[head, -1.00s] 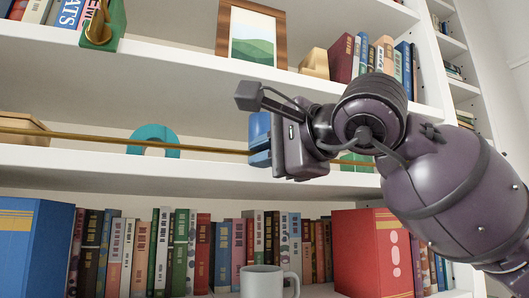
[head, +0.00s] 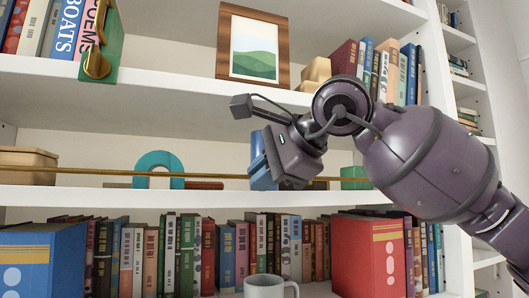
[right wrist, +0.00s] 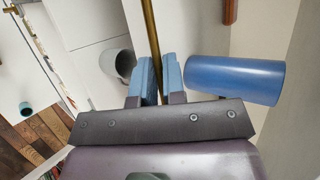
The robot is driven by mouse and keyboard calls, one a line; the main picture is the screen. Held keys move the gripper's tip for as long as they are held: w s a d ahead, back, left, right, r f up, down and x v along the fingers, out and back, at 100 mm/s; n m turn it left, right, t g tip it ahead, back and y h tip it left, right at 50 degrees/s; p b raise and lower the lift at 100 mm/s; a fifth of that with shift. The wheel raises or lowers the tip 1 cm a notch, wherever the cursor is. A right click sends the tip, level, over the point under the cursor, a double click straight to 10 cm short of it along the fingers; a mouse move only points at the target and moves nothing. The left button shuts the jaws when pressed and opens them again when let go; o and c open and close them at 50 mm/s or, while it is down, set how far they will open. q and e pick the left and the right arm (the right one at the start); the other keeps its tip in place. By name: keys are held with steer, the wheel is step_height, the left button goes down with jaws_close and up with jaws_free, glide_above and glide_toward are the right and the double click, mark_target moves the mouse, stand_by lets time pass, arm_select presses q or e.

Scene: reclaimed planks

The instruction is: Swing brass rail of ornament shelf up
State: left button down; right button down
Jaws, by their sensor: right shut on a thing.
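The thin brass rail (head: 110,173) runs almost level across the front of the middle white shelf (head: 60,196), a little above its front edge. It passes in front of a teal arch (head: 155,160). My right gripper (head: 262,164) is shut on the rail with its blue fingertips. In the right wrist view the rail (right wrist: 151,30) passes between the fingertips (right wrist: 155,82). The rail's right end is hard to make out behind the gripper. My left gripper is not in view.
On the middle shelf are a tan box (head: 25,165) and a green block (head: 355,178). A blue cylinder (right wrist: 235,80) shows close to the fingers in the wrist view. Below stand rows of books and a grey mug (head: 268,286). A framed picture (head: 253,45) stands above.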

steer(key=shift+w+r+g+p, duration=0.25)
steer(key=shift+r+g+p, duration=0.3)
steer(key=shift+p, duration=0.25)
steer(key=shift+w+a+g+h+p, duration=0.1)
steer(key=shift+g+h+p, duration=0.15)
steer(key=shift+h+p, duration=0.1)
steer(key=shift+w+m+g+p, duration=0.15)
steer(key=shift+m+g+p, duration=0.15)
steer(key=shift+p, duration=0.1)
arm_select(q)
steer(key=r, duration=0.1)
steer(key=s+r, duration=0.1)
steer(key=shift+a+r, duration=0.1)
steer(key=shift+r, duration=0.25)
arm_select(e)
steer(key=shift+w+f+h, duration=0.1)
steer(key=shift+f+h, duration=0.05)
steer(key=shift+h, duration=0.1)
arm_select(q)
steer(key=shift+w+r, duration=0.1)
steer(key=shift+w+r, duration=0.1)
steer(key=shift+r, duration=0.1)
arm_select(e)
steer(key=c, duration=1.2)
jaws_free()
steer(key=shift+f+g, duration=0.1)
steer(key=shift+g, duration=0.2)
